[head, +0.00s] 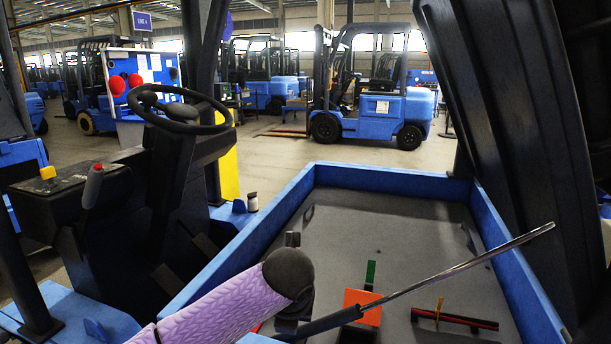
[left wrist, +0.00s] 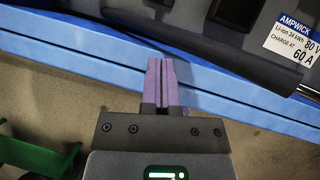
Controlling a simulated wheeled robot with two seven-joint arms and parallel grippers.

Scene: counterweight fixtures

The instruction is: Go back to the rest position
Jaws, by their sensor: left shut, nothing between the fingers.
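My left gripper (left wrist: 161,64) shows in the left wrist view with its two purple fingers together and nothing between them. Its tips are in front of a blue edge (left wrist: 230,88) of a vehicle; I cannot tell whether they touch it. In the head view a purple, textured, rounded part with a dark end comes in from the lower left, probably my left arm; I cannot make out the gripper's fingers there. My right gripper is in neither view.
A blue-rimmed tray (head: 395,180) fills the middle right, with a long metal rod (head: 450,272), an orange piece (head: 362,306) and a green piece (head: 370,272). A steering wheel (head: 180,110) stands at left. A blue forklift (head: 375,105) is behind. Dark posts border the right.

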